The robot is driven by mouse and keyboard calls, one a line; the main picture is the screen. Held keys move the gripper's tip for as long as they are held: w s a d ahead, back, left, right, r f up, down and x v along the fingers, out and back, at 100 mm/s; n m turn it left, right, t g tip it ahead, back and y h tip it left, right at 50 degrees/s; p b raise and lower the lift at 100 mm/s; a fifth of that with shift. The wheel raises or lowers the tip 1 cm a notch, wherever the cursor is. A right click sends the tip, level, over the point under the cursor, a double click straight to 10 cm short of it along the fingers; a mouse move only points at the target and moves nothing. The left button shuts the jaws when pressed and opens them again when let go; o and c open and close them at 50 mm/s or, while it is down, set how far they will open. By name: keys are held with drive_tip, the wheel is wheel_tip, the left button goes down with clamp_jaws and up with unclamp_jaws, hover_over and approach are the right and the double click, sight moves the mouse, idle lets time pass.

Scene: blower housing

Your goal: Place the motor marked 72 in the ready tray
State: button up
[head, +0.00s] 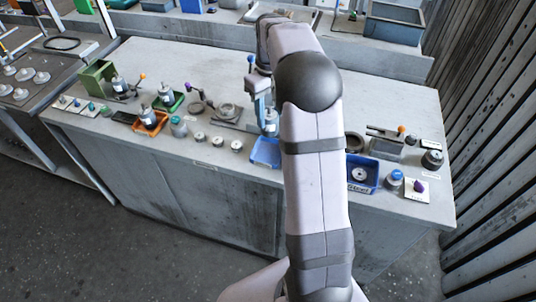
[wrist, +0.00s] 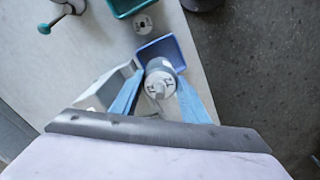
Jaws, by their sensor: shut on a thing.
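My gripper (head: 268,113) is shut on a grey cylindrical motor (head: 271,124), held upright near the front edge of the bench. In the wrist view the motor (wrist: 160,80) sits between the two blue fingers of my gripper (wrist: 158,96). Dark marks show on its end, but I cannot read the number surely. A light blue tray (head: 262,160) lies just below the motor in the head view. The same tray (wrist: 172,45) shows behind the motor in the wrist view, and its visible floor is bare. I cannot read a label on it.
A darker blue tray (head: 374,186) holding a pale round part stands right of my arm. An orange tray (head: 150,129) and a green tray (head: 178,107) with motors stand at left. Small round parts (head: 217,142) line the front edge. My arm hides the bench's middle.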

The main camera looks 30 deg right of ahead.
drive_tip(key=shift+a, duration=0.3)
drive_tip(key=shift+f+p, duration=1.45)
drive_tip(key=shift+f, duration=3.5)
drive_tip(key=shift+f, duration=0.1)
drive_tip(key=o, duration=1.5)
drive_tip(key=shift+f, duration=0.1)
drive_tip(key=shift+c, duration=0.2)
wheel_tip(320, 180, up, 12)
drive_tip(key=b, duration=0.2)
drive_tip(key=shift+r+b, duration=0.2)
drive_tip(key=shift+b, duration=0.1)
